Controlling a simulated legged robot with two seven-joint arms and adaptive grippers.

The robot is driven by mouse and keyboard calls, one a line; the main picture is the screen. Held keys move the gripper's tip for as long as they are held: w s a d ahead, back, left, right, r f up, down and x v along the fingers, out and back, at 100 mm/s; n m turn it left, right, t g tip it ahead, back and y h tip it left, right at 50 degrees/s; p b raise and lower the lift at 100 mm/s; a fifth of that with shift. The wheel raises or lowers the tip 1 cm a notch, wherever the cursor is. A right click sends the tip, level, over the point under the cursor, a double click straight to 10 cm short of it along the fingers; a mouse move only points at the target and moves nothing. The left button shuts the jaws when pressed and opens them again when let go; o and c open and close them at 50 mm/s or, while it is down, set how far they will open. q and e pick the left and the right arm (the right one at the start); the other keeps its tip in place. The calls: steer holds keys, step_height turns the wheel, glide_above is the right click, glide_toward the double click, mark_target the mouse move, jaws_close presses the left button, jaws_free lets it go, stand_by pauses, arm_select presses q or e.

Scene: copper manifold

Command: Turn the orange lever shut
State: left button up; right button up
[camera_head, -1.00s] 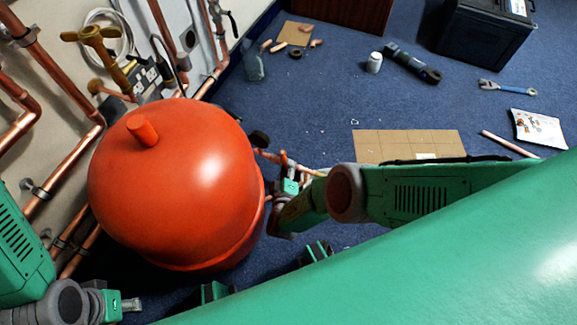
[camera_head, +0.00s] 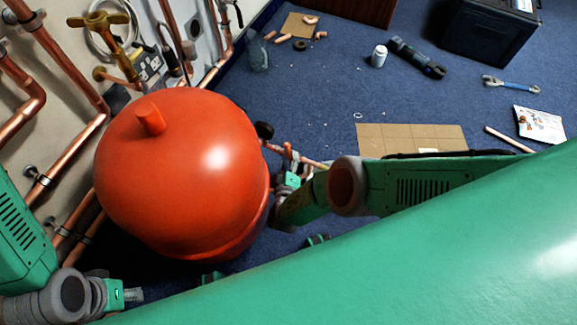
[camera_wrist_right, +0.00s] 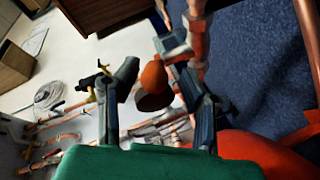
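In the right wrist view, an orange rounded piece (camera_wrist_right: 154,78) with a dark underside, which may be the orange lever, shows between the two fingers of my right gripper (camera_wrist_right: 158,76). The fingers stand apart; I cannot tell whether either touches it. In the head view, my right gripper (camera_head: 289,182) is by the copper pipework just right of the red-orange tank, mostly hidden by my own arm, and the lever cannot be made out there. My left gripper (camera_head: 128,295) is at the lower left, below the tank; its fingers are too small to read.
The large red-orange tank (camera_head: 180,175) stands between my arms. Copper pipes (camera_head: 75,155) and a brass tap (camera_head: 105,30) line the wall at left. Cardboard (camera_head: 412,138), a white can (camera_head: 379,56), a wrench (camera_head: 510,84) and a black box (camera_head: 487,35) lie on the blue floor.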

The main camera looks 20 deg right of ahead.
steer(key=v, duration=1.2)
steer(key=shift+f, duration=0.2)
